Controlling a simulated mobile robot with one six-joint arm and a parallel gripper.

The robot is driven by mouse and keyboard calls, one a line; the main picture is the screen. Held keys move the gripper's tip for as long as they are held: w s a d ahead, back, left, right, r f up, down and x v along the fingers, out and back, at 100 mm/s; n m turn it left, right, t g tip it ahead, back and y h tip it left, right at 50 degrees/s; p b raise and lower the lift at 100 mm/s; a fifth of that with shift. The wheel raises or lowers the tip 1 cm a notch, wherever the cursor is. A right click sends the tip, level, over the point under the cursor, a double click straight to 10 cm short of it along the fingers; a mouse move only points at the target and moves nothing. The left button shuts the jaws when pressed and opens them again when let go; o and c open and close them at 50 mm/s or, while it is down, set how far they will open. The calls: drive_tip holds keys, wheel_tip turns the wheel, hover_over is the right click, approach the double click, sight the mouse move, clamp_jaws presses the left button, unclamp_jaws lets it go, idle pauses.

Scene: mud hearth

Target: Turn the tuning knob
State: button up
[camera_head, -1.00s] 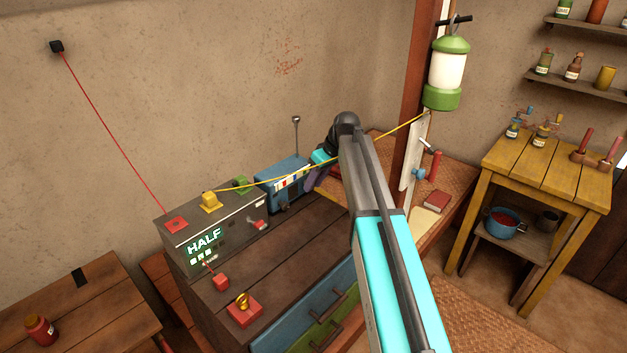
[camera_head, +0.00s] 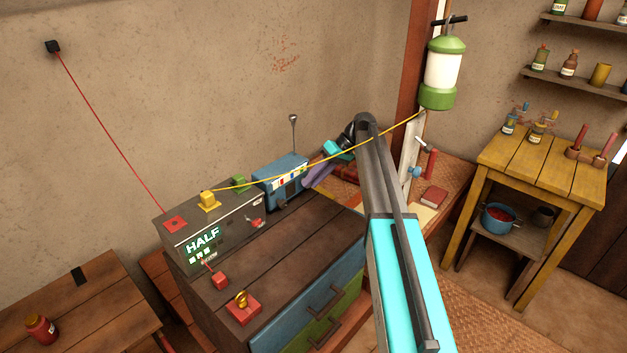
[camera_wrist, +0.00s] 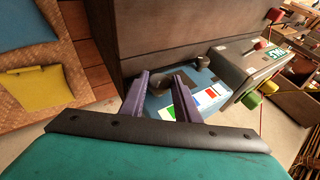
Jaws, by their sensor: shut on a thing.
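The blue radio (camera_head: 272,182) stands on the dark wooden cabinet (camera_head: 285,225), with a coloured dial strip on its front and an aerial behind. My gripper (camera_head: 308,185) is at the radio's right end, its purple fingers pointing at that end. In the wrist view the radio (camera_wrist: 213,103) lies beyond the fingers. My gripper (camera_wrist: 161,78) has one finger on each side of a dark round tuning knob (camera_wrist: 164,83) and is shut on it. In the head view the fingers hide the knob.
A red switch block (camera_head: 243,308) sits on the cabinet front. The cabinet top's middle is clear.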

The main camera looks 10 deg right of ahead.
drive_tip(key=shift+a, duration=0.1)
drive_tip(key=o, duration=1)
drive_tip(key=shift+o, duration=0.2)
